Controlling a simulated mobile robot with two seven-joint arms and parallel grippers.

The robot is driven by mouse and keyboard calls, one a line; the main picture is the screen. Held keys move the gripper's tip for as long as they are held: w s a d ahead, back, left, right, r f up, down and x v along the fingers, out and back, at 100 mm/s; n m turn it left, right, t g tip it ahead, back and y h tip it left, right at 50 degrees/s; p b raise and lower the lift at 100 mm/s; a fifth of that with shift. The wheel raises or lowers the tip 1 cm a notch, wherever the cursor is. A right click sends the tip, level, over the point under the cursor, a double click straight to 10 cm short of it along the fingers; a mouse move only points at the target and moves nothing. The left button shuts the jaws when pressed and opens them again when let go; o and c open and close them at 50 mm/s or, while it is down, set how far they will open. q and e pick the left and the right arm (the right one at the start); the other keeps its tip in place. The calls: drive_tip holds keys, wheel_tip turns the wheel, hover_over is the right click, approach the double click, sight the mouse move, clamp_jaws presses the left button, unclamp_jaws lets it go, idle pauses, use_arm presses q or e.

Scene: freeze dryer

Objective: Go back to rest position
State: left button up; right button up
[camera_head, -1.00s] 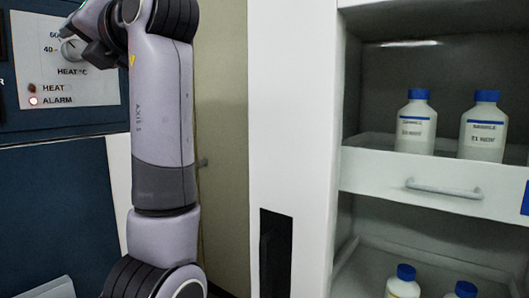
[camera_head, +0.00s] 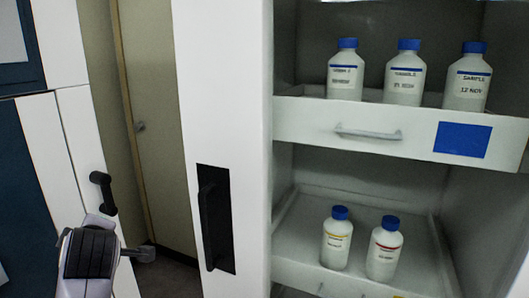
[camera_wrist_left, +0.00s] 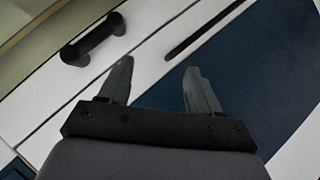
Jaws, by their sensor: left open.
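My left gripper (camera_wrist_left: 157,82) shows in the left wrist view. Its two dark fingers are apart with nothing between them. Past them are a white panel and a dark blue panel (camera_wrist_left: 235,75), with a black handle (camera_wrist_left: 92,40) at the upper left. My right gripper is in neither view.
A white cabinet stands open at the right. Its upper drawer (camera_head: 300,120) holds three blue-capped bottles (camera_head: 403,75), and the lower tray (camera_head: 300,235) holds two more (camera_head: 336,240). A black recessed handle (camera_head: 212,215) is on its white front. A beige door (camera_head: 155,130) is behind.

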use_arm(q)
drive_tip(key=s+d+f+m+g+h, duration=0.1)
drive_tip(key=s+f+m, duration=0.2)
drive_tip(key=f, duration=0.3)
drive_tip(key=s+d+f+m+h, duration=0.2)
drive_tip(key=s+f+m, duration=0.2)
drive_tip(key=f, duration=0.1)
drive_tip(key=s+d+f+m+g+h, duration=0.2)
drive_tip(key=s+d+f+m+h, duration=0.15)
drive_tip(key=s+f+m, duration=0.55)
drive_tip(key=s+d+f+m+g+h, duration=0.25)
drive_tip(key=s+d+m, duration=0.25)
drive_tip(key=s, duration=0.7)
drive_tip(key=w+d+f+t+h, duration=0.1)
drive_tip(key=w+d+f+t, duration=0.1)
drive_tip(key=w+f+t, duration=0.4)
drive_tip(key=shift+w+d+f+t, duration=0.2)
drive_tip(key=shift+f+t, duration=0.25)
drive_tip(key=shift+f, duration=1.5)
drive_tip(key=c, duration=0.4)
drive_tip(key=shift+a, duration=0.15)
